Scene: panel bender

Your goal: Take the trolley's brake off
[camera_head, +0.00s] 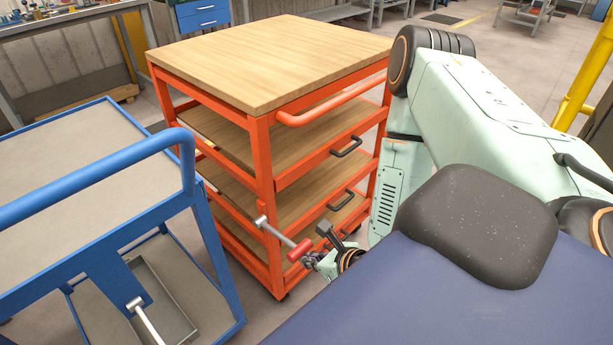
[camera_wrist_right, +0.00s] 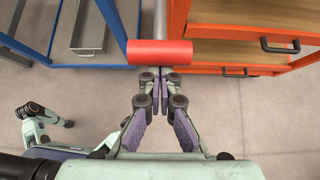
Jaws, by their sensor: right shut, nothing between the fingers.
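The orange trolley (camera_head: 260,165) with wooden shelves stands ahead of me. A metal brake lever (camera_head: 270,228) sticks out from its front left post, low down, and ends in a red cylindrical grip (camera_head: 299,250). In the right wrist view the red grip (camera_wrist_right: 160,53) lies crosswise just beyond my fingertips. My right gripper (camera_head: 318,250) is shut and empty close to the grip; it also shows in the right wrist view (camera_wrist_right: 160,78). I cannot tell whether the fingers touch the grip. My left gripper is in neither view.
A blue trolley (camera_head: 90,205) with its own lever (camera_head: 145,318) stands close on the left; its frame (camera_wrist_right: 110,62) also shows in the right wrist view. Yellow posts (camera_head: 585,75) stand at the right. Grey floor lies open below the red grip.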

